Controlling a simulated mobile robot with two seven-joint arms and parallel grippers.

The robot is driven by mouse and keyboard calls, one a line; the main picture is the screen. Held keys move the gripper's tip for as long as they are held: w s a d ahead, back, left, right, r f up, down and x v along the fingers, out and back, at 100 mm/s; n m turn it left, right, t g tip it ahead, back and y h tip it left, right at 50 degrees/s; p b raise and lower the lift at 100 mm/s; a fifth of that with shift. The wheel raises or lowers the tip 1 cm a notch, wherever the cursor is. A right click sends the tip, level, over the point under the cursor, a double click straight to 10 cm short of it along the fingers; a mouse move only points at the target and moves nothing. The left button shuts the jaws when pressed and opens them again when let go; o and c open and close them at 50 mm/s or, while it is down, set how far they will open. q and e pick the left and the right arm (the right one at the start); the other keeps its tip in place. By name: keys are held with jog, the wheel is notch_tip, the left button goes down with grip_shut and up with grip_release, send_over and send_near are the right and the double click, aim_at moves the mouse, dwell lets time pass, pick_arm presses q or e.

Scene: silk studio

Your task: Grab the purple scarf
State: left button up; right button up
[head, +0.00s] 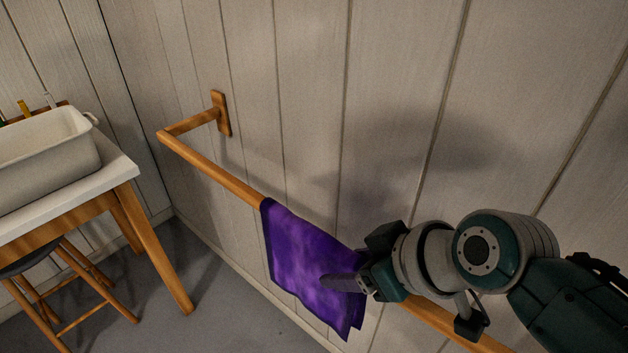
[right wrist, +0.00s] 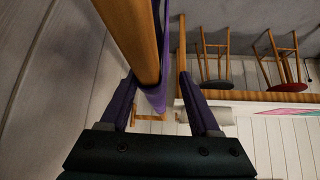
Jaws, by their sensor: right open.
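The purple scarf (head: 300,258) hangs folded over a wooden wall rail (head: 225,182), with its lower end hanging free. My right gripper (head: 328,283) is in front of the scarf's right part and hides some of it. In the right wrist view, my right gripper (right wrist: 157,78) is open, its two fingers standing apart. The rail (right wrist: 133,35) and the scarf (right wrist: 157,95) run between the fingers in that picture. I cannot tell whether a finger touches the cloth. My left gripper is not in view.
A wooden bracket (head: 221,113) fixes the rail to the pale plank wall. At the left, a table (head: 125,172) bears a white basin (head: 50,160), and a stool (head: 85,290) stands below. The grey floor (head: 215,300) between table and rail is clear.

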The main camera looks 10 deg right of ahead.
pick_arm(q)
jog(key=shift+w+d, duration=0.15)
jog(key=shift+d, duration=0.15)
pick_arm(e)
jog(key=c, duration=0.8)
jog(key=shift+r, duration=0.2)
jog(key=shift+c, duration=0.7)
notch_tip(320, 180, up, 12)
jog(key=p, duration=1.2)
jog(key=shift+a+p, duration=0.1)
jog(key=shift+p, duration=0.25)
grip_shut()
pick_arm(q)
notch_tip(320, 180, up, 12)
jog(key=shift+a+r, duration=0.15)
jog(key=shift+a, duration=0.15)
pick_arm(e)
jog(key=shift+f, duration=0.2)
